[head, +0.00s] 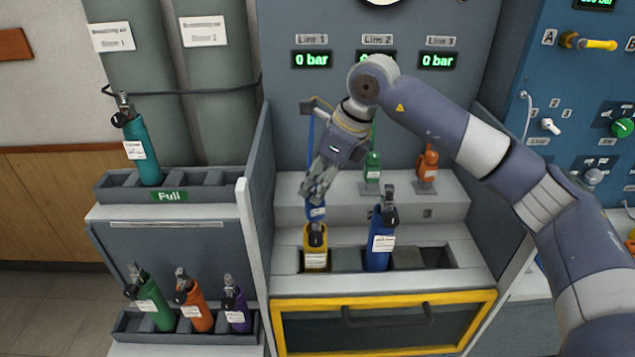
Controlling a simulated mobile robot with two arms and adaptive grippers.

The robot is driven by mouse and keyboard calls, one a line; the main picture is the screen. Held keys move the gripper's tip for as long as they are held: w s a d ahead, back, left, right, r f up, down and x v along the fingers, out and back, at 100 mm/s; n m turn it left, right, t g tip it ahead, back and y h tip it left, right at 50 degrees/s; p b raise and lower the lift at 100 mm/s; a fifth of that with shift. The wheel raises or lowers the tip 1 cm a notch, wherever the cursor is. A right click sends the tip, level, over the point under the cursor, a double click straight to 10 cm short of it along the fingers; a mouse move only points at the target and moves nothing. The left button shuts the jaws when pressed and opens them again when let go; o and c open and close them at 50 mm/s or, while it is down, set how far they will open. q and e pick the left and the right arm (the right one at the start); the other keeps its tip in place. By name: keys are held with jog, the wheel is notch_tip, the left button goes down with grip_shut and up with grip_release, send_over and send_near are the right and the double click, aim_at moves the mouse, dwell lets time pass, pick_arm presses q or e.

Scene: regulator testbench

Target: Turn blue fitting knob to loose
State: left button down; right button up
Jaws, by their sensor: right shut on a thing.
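The blue fitting (316,211) stands on the bench ledge under the Line 1 label, with a blue hose (311,135) above it. My right gripper (314,195) reaches down from the upper right and is shut at the top of the blue fitting. Its fingers hide the knob, so I cannot see which way the knob is turned. My left gripper is not in view.
A yellow bottle (316,249) and a blue bottle (381,244) stand in the bench slots just in front. A green fitting (372,168) and an orange fitting (427,168) stand to the right. The Line 1 display (312,60) reads 0 bar. A grey side wall (257,200) bounds the left.

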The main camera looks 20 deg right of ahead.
dwell(0.9)
jog(key=o, duration=1.1)
jog(key=v, duration=1.2)
